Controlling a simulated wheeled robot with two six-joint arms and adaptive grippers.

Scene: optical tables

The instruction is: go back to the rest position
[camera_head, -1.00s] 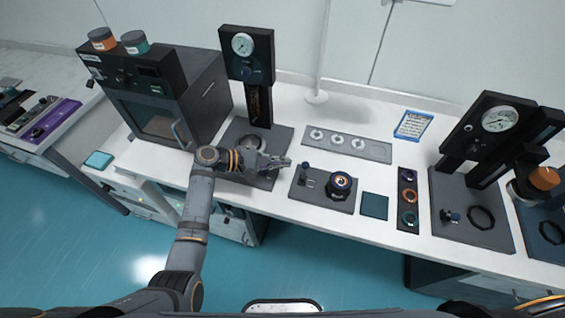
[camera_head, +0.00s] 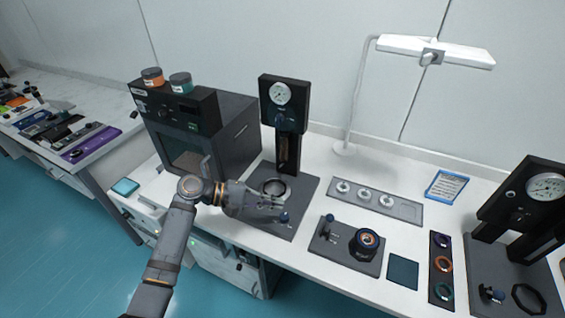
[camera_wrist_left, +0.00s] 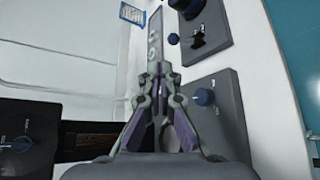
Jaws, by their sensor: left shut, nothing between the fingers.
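My left gripper (camera_head: 280,206) is shut and empty. In the head view it reaches over the base plate (camera_head: 299,222) of the dark gauge stand (camera_head: 285,100), just in front of the ring on that plate. Its arm comes up from the lower left. In the left wrist view the fingers of the left gripper (camera_wrist_left: 158,75) come together at the tips with nothing between them. A blue knob (camera_wrist_left: 204,97) on a grey plate lies just right of them. My right gripper is not in view.
Right of the gripper lie a plate with a lens-like part (camera_head: 367,243), a long tray (camera_head: 376,203) and a ring rack (camera_head: 441,268). A lamp (camera_head: 435,52) stands behind. The blue floor in front is clear.

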